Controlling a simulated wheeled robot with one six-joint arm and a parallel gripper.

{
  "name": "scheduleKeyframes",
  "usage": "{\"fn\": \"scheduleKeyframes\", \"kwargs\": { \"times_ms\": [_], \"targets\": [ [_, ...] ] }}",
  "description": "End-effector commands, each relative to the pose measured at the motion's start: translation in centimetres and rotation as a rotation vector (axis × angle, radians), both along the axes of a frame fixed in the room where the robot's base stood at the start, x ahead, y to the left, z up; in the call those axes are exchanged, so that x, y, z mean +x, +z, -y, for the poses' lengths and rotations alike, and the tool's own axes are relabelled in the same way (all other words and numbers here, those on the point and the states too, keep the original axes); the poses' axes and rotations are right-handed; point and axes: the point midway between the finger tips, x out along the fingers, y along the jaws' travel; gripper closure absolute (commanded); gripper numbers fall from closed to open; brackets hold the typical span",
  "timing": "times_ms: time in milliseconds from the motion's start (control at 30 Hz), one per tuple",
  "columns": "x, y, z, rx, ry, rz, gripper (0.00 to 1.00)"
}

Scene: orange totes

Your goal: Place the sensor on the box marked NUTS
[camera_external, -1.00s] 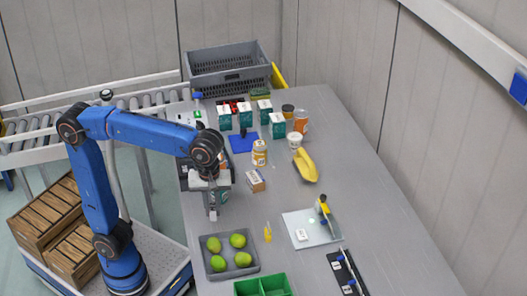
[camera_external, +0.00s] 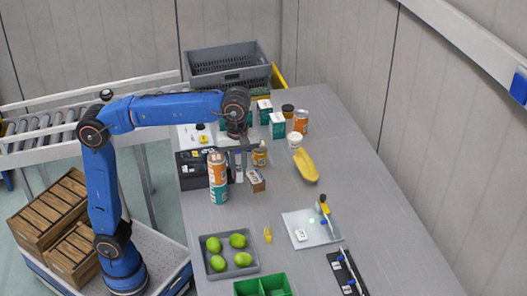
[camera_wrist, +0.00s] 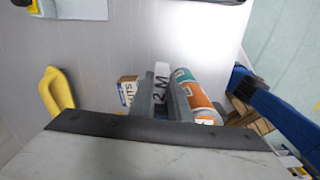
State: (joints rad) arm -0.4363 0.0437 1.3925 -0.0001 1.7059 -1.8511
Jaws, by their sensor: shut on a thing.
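My gripper (camera_external: 238,168) is shut on a narrow white piece marked "2 M" (camera_wrist: 160,84), apparently the sensor. It shows between the two grey fingers in the wrist view; most of its body is hidden there. The small cardboard box marked NUTS (camera_external: 256,181) stands on the table just right of my gripper in the external view. In the wrist view the box (camera_wrist: 127,90) is left of the fingers, with only part of its lettering visible. I cannot tell how high the held piece is above the table.
A tall orange, white and teal can (camera_external: 218,178) stands close left of my gripper. A yellow bottle (camera_external: 259,154) is behind the NUTS box, and a yellow curved object (camera_external: 306,166) lies to the right. A tray (camera_external: 210,263) of green fruit is in front.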

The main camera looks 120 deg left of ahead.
Motion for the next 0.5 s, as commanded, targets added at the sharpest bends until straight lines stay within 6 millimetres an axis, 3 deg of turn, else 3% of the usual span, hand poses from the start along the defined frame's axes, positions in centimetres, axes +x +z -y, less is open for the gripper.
{"fn": "scheduleKeyframes", "kwargs": {
  "times_ms": [33, 200, 333, 500],
  "targets": [
    [0.0, 0.3, -1.9, 0.0, 0.016, 0.0, 1.0],
    [-0.2, 1.1, -6.9, 0.0, 0.045, 0.0, 1.0],
    [-0.5, 1.5, -9.6, 0.001, 0.06, 0.001, 1.0],
    [-0.9, 1.7, -11.3, 0.0, 0.069, 0.0, 1.0]
  ]
}}
